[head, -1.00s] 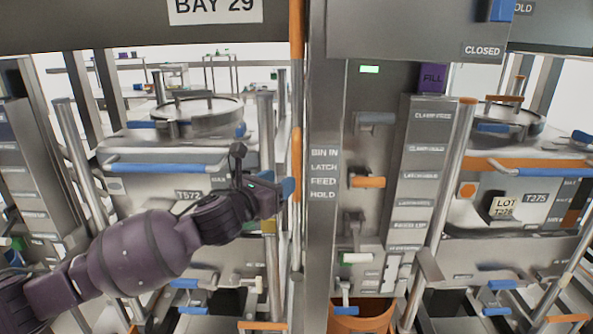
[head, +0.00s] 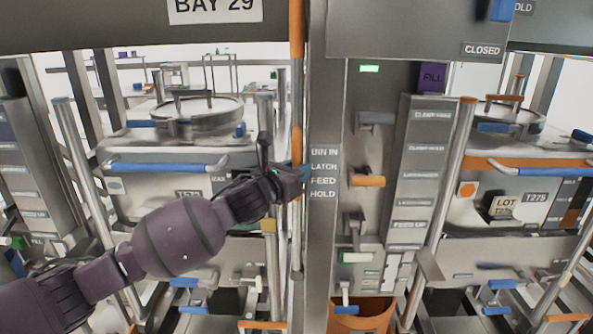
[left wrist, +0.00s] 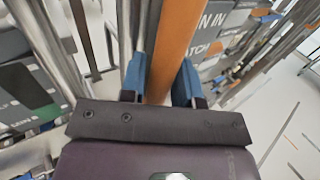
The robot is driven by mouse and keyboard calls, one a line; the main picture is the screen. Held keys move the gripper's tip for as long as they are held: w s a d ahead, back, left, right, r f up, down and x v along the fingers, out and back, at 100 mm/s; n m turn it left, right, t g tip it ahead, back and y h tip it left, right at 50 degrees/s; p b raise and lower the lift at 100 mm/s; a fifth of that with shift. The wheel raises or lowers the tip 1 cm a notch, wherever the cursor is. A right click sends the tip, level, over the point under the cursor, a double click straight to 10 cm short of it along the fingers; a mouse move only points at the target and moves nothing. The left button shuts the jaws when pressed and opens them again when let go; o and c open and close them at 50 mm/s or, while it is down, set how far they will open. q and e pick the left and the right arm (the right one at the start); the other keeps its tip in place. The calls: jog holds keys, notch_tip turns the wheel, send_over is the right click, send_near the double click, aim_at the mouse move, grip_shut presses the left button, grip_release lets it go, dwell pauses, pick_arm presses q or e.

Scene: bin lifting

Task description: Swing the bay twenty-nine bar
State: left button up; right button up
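The bay twenty-nine bar (head: 297,60) is a tall upright bar with orange sections, at the right edge of the bay under the BAY 29 sign (head: 216,8). My left gripper (head: 300,172) is at the bar's middle, at about the height of its lower orange section. In the left wrist view the orange bar (left wrist: 178,40) runs between my blue fingertips (left wrist: 162,80). The fingers stand apart on either side of it; any firm contact is hard to make out. My right gripper is not in view.
A grey post (head: 323,240) labelled BIN IN, LATCH, FEED, HOLD stands just right of the bar. Left of it is a lidded bin (head: 150,185) with a blue handle. A control panel (head: 375,90) with several small levers and a similar bin (head: 530,170) stand to the right.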

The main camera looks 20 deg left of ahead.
pick_arm(q)
grip_shut()
jog(key=shift+a, duration=0.1)
jog(key=s+a+f+n+t+y+b, duration=0.1)
jog(key=s+a+f+n+t+b, duration=0.2)
jog(key=a, duration=0.6)
jog(key=s+a+f+n+b, duration=0.2)
jog(key=a+f+n+b, duration=0.3)
jog(key=a, duration=0.3)
jog(key=s+a+f+n+t+y+b, duration=0.15)
jog(key=a+f+b, duration=0.3)
jog(key=a, duration=0.45)
jog(key=s+a+f+n+t+y+b, duration=0.1)
jog(key=a+f+n+y+b, duration=0.3)
jog(key=f, duration=0.9)
jog(key=s+a+f+n+t+y+b, duration=0.1)
jog(key=s+a+f+n+y+b, duration=0.2)
jog(key=f+n, duration=0.8)
jog(key=a+f+y+b, duration=0.2)
jog(key=a+y, duration=0.1)
jog(key=shift+a, duration=0.2)
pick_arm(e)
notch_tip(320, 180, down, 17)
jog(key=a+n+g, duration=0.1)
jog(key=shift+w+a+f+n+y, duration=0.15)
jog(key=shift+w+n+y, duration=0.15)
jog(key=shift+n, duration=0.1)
